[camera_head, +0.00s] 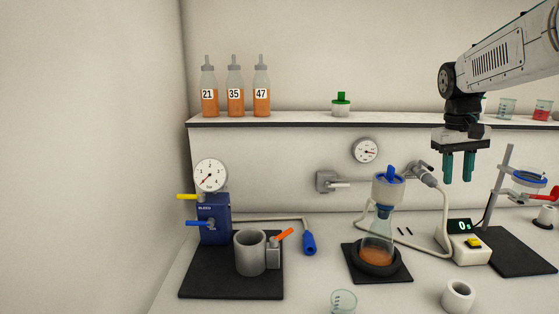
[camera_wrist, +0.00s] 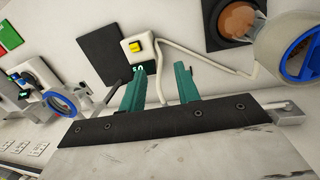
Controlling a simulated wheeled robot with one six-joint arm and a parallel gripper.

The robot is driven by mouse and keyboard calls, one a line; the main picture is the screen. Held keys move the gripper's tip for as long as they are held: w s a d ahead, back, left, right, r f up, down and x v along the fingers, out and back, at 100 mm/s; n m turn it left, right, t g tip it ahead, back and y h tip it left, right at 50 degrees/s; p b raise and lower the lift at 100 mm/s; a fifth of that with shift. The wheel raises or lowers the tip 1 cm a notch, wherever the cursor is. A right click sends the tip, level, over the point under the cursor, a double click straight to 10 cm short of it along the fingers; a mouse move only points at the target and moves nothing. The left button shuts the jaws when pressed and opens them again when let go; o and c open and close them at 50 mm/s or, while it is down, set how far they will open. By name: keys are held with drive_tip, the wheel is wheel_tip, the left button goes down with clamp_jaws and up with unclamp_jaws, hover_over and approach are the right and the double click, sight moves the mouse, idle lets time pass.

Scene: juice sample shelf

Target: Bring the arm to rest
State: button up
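My gripper (camera_head: 458,167) hangs at the upper right of the head view, fingers pointing down, in front of the wall and above the bench. Its two green fingers are apart with nothing between them. They also show apart and empty in the wrist view (camera_wrist: 163,85), with the bench beyond. My arm reaches in from the upper right. The gripper touches nothing that I can see.
Bottles 21, 35 and 47 (camera_head: 235,92) stand on the shelf (camera_head: 300,119) at left. A flask of orange liquid (camera_head: 377,247) stands below left of my gripper. A timer box (camera_head: 466,249) lies below it. A ring stand (camera_head: 502,185) is at right.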

drive_tip(key=s+a+f, duration=0.2)
drive_tip(key=s+a, duration=0.2)
drive_tip(key=s, duration=0.6)
drive_tip(key=s+a+f+t+y, duration=0.1)
drive_tip(key=s+a, duration=0.4)
drive_tip(key=s, duration=0.6)
drive_tip(key=s+a+f+t, duration=0.1)
drive_tip(key=s+a+f, duration=0.3)
drive_tip(key=s, duration=0.7)
drive_tip(key=shift+a+n+y, duration=0.3)
drive_tip(key=shift+a+n, duration=0.1)
drive_tip(key=shift+a, duration=0.35)
